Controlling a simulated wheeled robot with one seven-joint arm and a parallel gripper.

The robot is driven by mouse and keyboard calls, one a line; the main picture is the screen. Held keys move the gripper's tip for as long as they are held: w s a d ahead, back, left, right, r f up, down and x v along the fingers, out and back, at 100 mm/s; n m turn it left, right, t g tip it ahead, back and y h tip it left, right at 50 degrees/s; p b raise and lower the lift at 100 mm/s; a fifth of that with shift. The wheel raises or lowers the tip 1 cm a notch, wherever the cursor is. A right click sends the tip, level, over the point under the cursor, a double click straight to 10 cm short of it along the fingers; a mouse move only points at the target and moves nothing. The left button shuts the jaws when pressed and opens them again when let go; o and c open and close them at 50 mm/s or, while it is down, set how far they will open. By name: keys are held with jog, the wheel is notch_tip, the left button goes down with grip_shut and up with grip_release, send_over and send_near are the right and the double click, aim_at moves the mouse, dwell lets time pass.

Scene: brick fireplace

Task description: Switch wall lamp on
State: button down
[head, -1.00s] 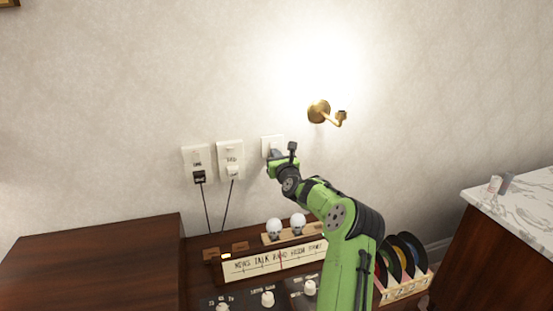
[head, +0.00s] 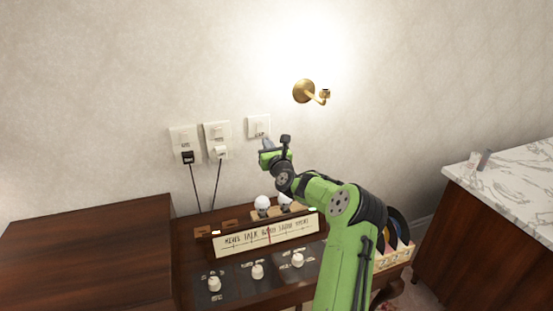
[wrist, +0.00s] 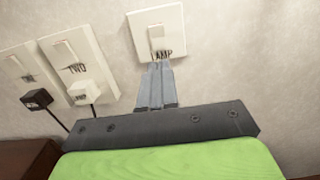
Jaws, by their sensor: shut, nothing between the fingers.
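The brass wall lamp (head: 304,92) is on the wall, with a bright glow on the wall above it. A white switch plate (head: 258,126) sits on the wall below and left of the lamp. In the wrist view the plate (wrist: 157,32) is lettered, apparently "LAMP", and has a small rocker at its middle. My gripper (head: 266,144) is shut and empty, just below the plate. In the wrist view its fingertips (wrist: 157,64) overlap the plate's lower edge and part of the lettering; I cannot tell whether they touch it.
Two outlet plates (head: 185,144) (head: 217,140) with plugs and cords are left of the switch. Below are a radio with a dial (head: 265,237) and several knobs, light bulbs (head: 262,203), and a record crate (head: 394,258). A marble-topped cabinet (head: 515,175) stands right.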

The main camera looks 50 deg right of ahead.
jog(key=v, duration=0.8)
jog(key=shift+p, duration=0.3)
jog(key=shift+a+r, duration=0.1)
jog(key=shift+r, duration=0.05)
jog(key=w+a+r+n+g+y+p, duration=0.1)
jog(key=w+a+r+n+y+p, duration=0.2)
jog(key=a+n, duration=0.6)
jog(key=w+a+r+n+g+y, duration=0.1)
jog(key=w+a+n+y, duration=0.35)
jog(key=a, duration=0.65)
jog(key=s+a+r+n+g+y+p, duration=0.1)
jog(key=s+a+n+g, duration=0.1)
jog(key=s+a+n, duration=0.3)
jog(key=s+a+r+n+g+y+p, duration=0.1)
jog(key=s+a+r+n+g+p, duration=0.1)
jog(key=a+n, duration=0.45)
jog(key=s+a+r+n+g+p, duration=0.1)
jog(key=s+a+r+n, duration=0.1)
jog(key=s+n, duration=0.3)
jog(key=s+a+r+n+g+p, duration=0.1)
jog(key=s+a+n, duration=0.3)
jog(key=s, duration=1)
jog(key=s+a+r+n+g+p, duration=0.2)
jog(key=s+a+n+g+p, duration=0.1)
jog(key=s+n, duration=0.4)
jog(key=s, duration=0.3)
jog(key=shift+a+r+n+h, duration=0.3)
jog(key=shift+r+h, duration=0.05)
